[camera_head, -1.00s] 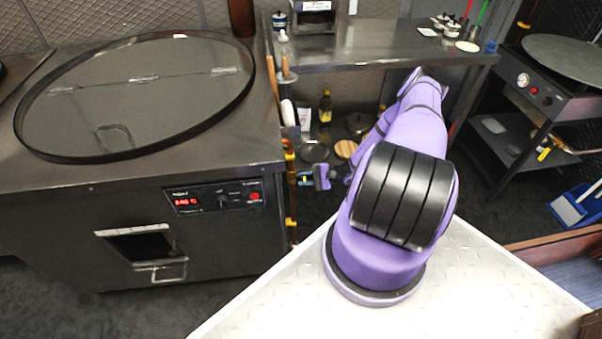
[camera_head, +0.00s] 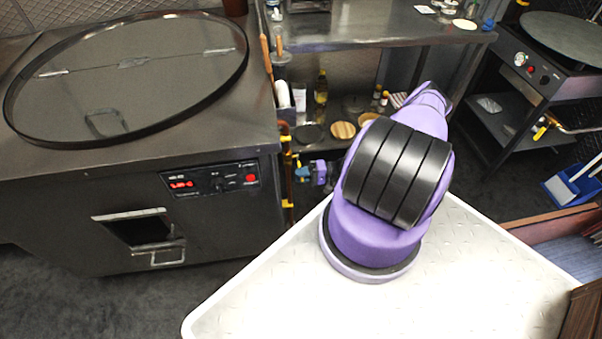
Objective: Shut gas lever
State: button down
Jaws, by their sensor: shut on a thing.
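A copper-coloured gas pipe (camera_head: 288,181) with yellow fittings runs upright beside the right side of the tandoor cabinet. The gas lever (camera_head: 301,174), a small blue part, sits just right of the pipe. My gripper (camera_head: 309,173) is at the lever, reaching in from the right, and its jaws are shut on it. The fingertips are small here, and the lever's exact angle cannot be made out. My purple arm with its black-banded joint hides part of the space to the right.
The tandoor cabinet (camera_head: 60,215) with a round glass lid (camera_head: 150,95) stands left. A steel shelf table (camera_head: 390,26) with bottles and jars below is behind the arm. A griddle stand (camera_head: 520,85) and blue dustpan (camera_head: 572,187) are at right. Dark floor shows between.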

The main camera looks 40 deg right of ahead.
jog(key=shift+f, duration=0.2)
dwell(0.3)
jog(key=c, duration=1)
grip_release()
jog(key=shift+o, duration=0.2)
jog(key=shift+d, duration=0.15)
jog(key=v, duration=1)
jog(key=shift+s+d, duration=0.25)
jog(key=shift+s, duration=0.05)
